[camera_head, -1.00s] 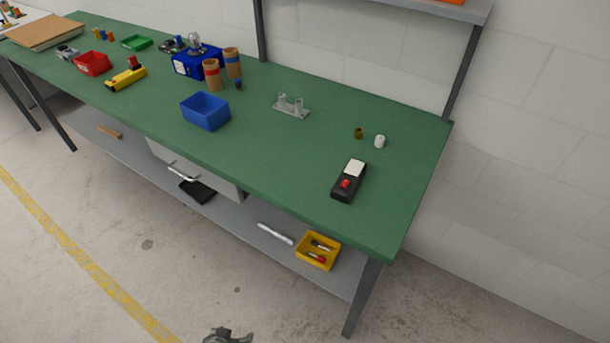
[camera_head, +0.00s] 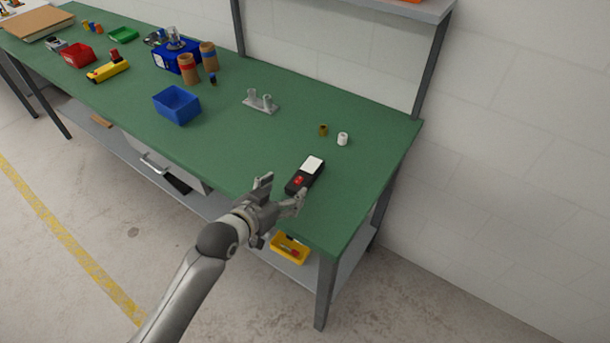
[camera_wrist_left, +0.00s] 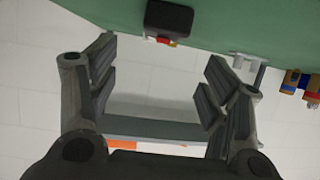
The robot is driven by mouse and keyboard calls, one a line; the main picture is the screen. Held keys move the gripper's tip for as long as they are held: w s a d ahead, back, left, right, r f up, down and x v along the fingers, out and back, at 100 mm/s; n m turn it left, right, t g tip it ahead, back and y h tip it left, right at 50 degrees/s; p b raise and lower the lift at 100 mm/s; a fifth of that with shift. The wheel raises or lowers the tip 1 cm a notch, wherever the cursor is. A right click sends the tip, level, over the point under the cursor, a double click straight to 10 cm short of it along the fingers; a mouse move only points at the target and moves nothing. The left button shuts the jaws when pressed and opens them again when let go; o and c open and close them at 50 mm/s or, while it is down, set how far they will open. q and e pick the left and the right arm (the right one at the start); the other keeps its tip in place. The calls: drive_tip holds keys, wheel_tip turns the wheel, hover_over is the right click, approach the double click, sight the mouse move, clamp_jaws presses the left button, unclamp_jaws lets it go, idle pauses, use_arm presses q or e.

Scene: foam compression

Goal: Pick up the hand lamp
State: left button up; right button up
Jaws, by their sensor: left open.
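The hand lamp (camera_head: 310,169) is a black, box-shaped unit with a white panel and a red button. It lies on the green table near its front right part. In the left wrist view it shows as a black block (camera_wrist_left: 168,18) at the top, beyond the fingertips. My left gripper (camera_head: 282,191) is open, its fingers pointing toward the lamp at the table's front edge. The space between its fingers (camera_wrist_left: 160,75) is empty in the wrist view. My right gripper is not in view.
Behind the lamp stand a white cylinder (camera_head: 342,138) and a brown one (camera_head: 323,130). A grey fixture (camera_head: 260,105) and a blue bin (camera_head: 177,106) are further left. A yellow tray (camera_head: 290,248) sits on the lower shelf. The table right of the lamp is clear.

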sight(300, 178)
use_arm(q)
drive_tip(key=x, duration=0.3)
drive_tip(key=shift+w+f, duration=0.1)
drive_tip(key=shift+w+d+f+p, duration=0.15)
drive_tip(key=shift+w+d+p, duration=0.1)
drive_tip(key=shift+w+p, duration=0.2)
drive_tip(key=x, duration=0.3)
drive_tip(key=shift+f+p, duration=0.15)
drive_tip(key=shift+p, duration=0.15)
drive_tip(key=shift+w+d+f, duration=0.25)
drive_tip(key=shift+w, duration=0.15)
drive_tip(key=c, duration=1.2)
drive_tip(key=shift+c, duration=0.2)
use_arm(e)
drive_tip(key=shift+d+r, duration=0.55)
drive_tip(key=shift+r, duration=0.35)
use_arm(q)
drive_tip(key=shift+r, duration=0.1)
